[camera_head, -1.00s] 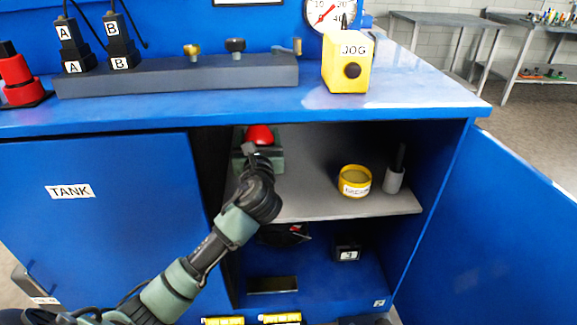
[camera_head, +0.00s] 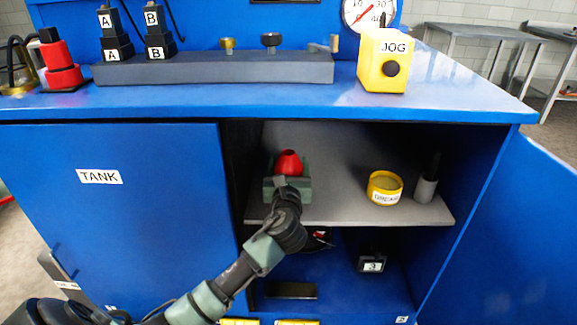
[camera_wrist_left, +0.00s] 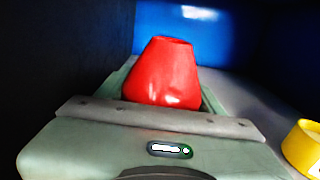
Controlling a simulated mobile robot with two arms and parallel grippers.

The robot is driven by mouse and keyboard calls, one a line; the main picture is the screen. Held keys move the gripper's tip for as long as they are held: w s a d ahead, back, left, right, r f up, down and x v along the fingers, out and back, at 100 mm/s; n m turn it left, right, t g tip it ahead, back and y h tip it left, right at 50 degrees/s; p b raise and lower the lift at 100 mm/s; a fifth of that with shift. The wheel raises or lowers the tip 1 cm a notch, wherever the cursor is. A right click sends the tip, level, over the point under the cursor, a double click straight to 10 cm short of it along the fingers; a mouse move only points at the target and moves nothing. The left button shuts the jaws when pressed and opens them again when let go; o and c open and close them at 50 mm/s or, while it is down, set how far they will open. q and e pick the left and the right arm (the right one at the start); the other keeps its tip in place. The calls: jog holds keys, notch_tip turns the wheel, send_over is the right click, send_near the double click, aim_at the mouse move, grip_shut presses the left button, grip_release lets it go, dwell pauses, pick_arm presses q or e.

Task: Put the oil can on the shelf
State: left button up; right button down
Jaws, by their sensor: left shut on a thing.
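The red oil can (camera_head: 289,162) is inside the open blue cabinet, over the left part of the grey shelf (camera_head: 340,206). In the left wrist view the red can (camera_wrist_left: 164,72) looks like an upright cone with a flat top. My left gripper (camera_head: 287,180) reaches into the cabinet and is shut on the can. Its green-grey body hides the can's lower part, so I cannot tell whether the can touches the shelf. My right gripper is not in view.
A yellow tin (camera_head: 384,188) and a grey cup with a dark handle (camera_head: 426,186) stand on the shelf's right. The open door (camera_head: 520,230) is at the right and the closed TANK door (camera_head: 100,220) at the left. The shelf's middle is clear.

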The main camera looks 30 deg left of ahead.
pick_arm(q)
jog(key=o, duration=1.8)
jog(key=shift+f, duration=0.1)
jog(key=shift+s+d, duration=0.2)
jog(key=shift+s, duration=0.05)
jog(key=p+v, duration=0.1)
jog(key=v, duration=1)
jog(key=shift+s+d, duration=0.15)
jog(key=shift+s, duration=0.05)
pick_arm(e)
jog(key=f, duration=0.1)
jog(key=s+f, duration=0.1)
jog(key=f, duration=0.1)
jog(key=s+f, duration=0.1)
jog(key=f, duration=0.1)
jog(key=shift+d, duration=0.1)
